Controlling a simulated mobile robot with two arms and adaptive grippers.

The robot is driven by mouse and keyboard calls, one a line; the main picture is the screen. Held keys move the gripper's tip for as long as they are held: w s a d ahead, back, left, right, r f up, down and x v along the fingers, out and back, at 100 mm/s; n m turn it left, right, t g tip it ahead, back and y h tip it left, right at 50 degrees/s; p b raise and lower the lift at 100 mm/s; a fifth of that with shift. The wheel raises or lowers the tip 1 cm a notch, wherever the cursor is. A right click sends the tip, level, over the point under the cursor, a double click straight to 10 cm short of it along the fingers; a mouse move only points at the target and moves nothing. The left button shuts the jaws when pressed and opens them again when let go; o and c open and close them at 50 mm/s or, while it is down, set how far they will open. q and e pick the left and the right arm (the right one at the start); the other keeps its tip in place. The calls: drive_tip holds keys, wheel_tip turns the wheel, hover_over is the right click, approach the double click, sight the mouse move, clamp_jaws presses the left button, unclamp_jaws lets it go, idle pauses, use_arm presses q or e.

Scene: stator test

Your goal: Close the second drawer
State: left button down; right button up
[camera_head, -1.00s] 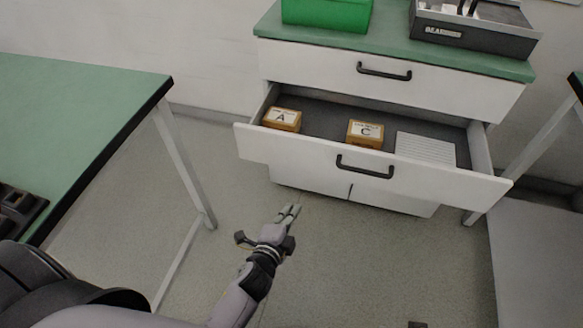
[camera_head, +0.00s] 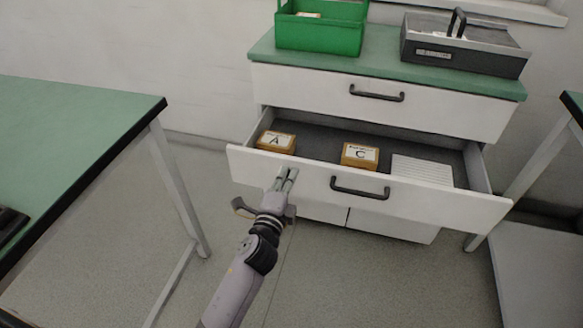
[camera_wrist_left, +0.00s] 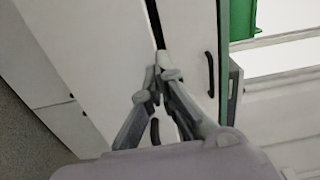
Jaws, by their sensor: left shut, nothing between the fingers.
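The second drawer (camera_head: 431,196) of the white cabinet is pulled out, with a dark handle (camera_head: 360,188) on its front. Inside lie box A (camera_head: 277,141), box C (camera_head: 360,155) and a ribbed white piece (camera_head: 422,171). My left gripper (camera_head: 286,174) is shut and empty. In the head view its tips overlap the left part of the drawer front; whether they touch it I cannot tell. In the left wrist view the shut fingertips (camera_wrist_left: 160,68) point toward the cabinet fronts. My right gripper is not in view.
The top drawer (camera_head: 300,88) is shut. A green crate (camera_head: 320,35) and a dark toolbox (camera_head: 465,55) stand on the cabinet top. A green table (camera_head: 75,130) is at the left, another table's edge at the right. Open floor lies before the cabinet.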

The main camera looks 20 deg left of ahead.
use_arm(q)
drive_tip(key=w, duration=0.3)
drive_tip(key=shift+w, duration=0.1)
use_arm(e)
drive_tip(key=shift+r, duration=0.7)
use_arm(q)
drive_tip(key=shift+w, duration=0.1)
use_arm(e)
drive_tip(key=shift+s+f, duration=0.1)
